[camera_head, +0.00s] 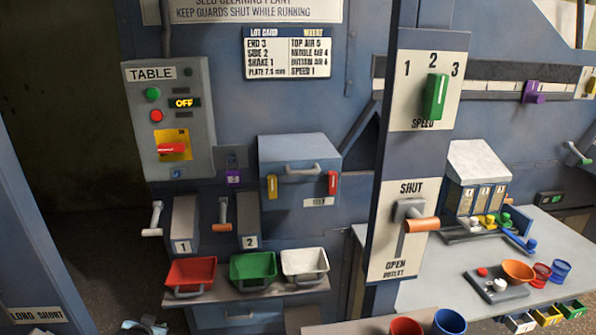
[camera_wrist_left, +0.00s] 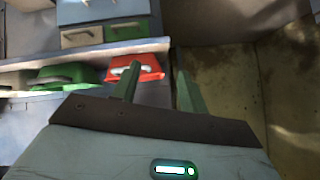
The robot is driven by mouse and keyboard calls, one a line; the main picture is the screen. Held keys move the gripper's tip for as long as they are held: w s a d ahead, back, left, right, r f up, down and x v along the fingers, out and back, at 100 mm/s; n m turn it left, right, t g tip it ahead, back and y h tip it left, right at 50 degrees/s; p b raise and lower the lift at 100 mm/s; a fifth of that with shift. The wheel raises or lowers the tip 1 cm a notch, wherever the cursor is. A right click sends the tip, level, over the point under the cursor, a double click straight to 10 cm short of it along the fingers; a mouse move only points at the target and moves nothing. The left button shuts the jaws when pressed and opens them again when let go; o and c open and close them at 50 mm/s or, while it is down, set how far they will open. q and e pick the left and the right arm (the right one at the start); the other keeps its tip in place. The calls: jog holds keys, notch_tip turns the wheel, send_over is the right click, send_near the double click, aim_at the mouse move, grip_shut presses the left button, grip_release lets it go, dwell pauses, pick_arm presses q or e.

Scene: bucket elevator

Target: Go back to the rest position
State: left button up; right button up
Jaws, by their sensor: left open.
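My left gripper (camera_head: 145,326) shows only in part at the bottom edge of the head view, low and left of the shelf. In the left wrist view my left gripper (camera_wrist_left: 160,85) has its two green fingers apart, with nothing held between them. The red tray (camera_head: 190,272) sits on the shelf up and to the right of the gripper in the head view. In the left wrist view the red tray (camera_wrist_left: 148,68) lies beyond the fingers and is partly covered by one finger. My right gripper is not in view.
The green tray (camera_head: 253,268) and white tray (camera_head: 305,264) share the shelf (camera_head: 240,294). The TABLE box (camera_head: 172,118) reads OFF. A blue post (camera_head: 376,300) carries the speed knob (camera_head: 435,96) and outlet lever (camera_head: 415,222). A bench (camera_head: 560,245) holds several cups and bowls. The left doorway looks clear.

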pick_arm(q)
jog(key=s+d+f+m+h, duration=0.15)
jog(key=s+d+f, duration=0.25)
jog(key=s+d, duration=0.4)
jog(key=s+d+f+m+h, duration=0.1)
jog(key=s+d+f+h, duration=0.15)
jog(key=s+d, duration=0.5)
jog(key=s+d+r, duration=0.2)
jog(key=s+d, duration=0.2)
jog(key=s, duration=0.2)
jog(key=s+d+r+h, duration=0.1)
jog(key=s+d+r, duration=0.1)
jog(key=s, duration=0.5)
jog(key=s+d+r, duration=0.2)
jog(key=s+d, duration=0.3)
jog(key=s, duration=0.2)
jog(key=shift+s+d, duration=0.2)
jog(key=shift+d, duration=0.1)
